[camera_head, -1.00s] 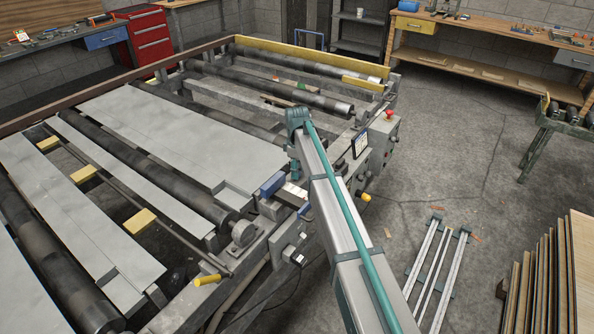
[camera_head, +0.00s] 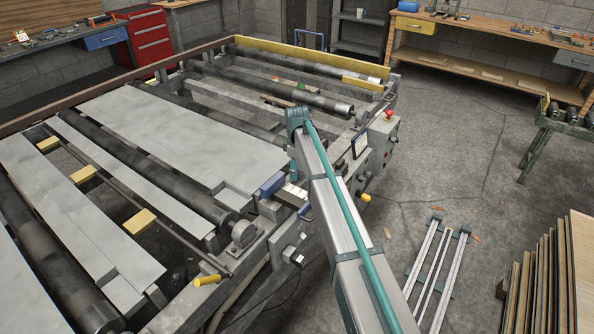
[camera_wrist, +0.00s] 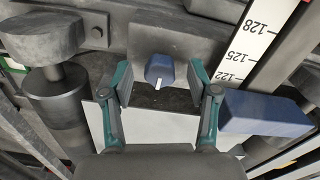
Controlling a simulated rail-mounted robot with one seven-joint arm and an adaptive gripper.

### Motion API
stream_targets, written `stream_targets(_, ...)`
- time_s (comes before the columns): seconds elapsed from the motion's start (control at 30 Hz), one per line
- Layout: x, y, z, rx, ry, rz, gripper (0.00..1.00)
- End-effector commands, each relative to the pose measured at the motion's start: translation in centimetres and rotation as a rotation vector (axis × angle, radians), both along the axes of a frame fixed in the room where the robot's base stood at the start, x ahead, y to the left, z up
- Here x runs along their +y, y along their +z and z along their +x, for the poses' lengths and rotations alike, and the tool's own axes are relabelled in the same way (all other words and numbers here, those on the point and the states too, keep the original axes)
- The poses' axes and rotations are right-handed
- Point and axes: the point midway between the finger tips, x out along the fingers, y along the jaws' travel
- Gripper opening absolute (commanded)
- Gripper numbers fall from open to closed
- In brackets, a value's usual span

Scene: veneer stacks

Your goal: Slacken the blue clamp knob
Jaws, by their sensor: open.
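The blue clamp knob (camera_wrist: 159,69) shows in the wrist view at top centre, on a grey metal block. It has a white mark pointing down in the picture. My gripper (camera_wrist: 160,76) is open, with one teal finger on each side of the knob and a visible gap at both sides. I cannot tell how far the fingertips reach along it in depth. In the head view my arm hides the knob, and the gripper is mostly hidden too.
A larger blue block (camera_wrist: 264,113) sits right of my gripper, below a white scale (camera_wrist: 255,40) marked 122 to 128. A grey rounded metal part (camera_wrist: 45,38) stands at left. In the head view, the roller machine has a control box with a red button (camera_head: 389,115).

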Motion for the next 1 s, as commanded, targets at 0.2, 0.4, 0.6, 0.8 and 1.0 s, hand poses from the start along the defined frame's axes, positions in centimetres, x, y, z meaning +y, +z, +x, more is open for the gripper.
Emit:
stream_targets(0.2, 0.0, 2.7, 0.1, -0.002, 0.0, 0.0, 0.6)
stream_targets(0.4, 0.0, 6.6, 0.1, -0.002, 0.0, 0.0, 0.6)
stream_targets(0.6, 0.0, 9.9, 0.1, -0.002, 0.0, 0.0, 0.6)
stream_targets(0.8, 0.0, 11.5, 0.0, -0.001, 0.0, 0.0, 0.6)
stream_targets(1.0, 0.0, 11.8, 0.0, 0.0, 0.0, 0.0, 0.6)
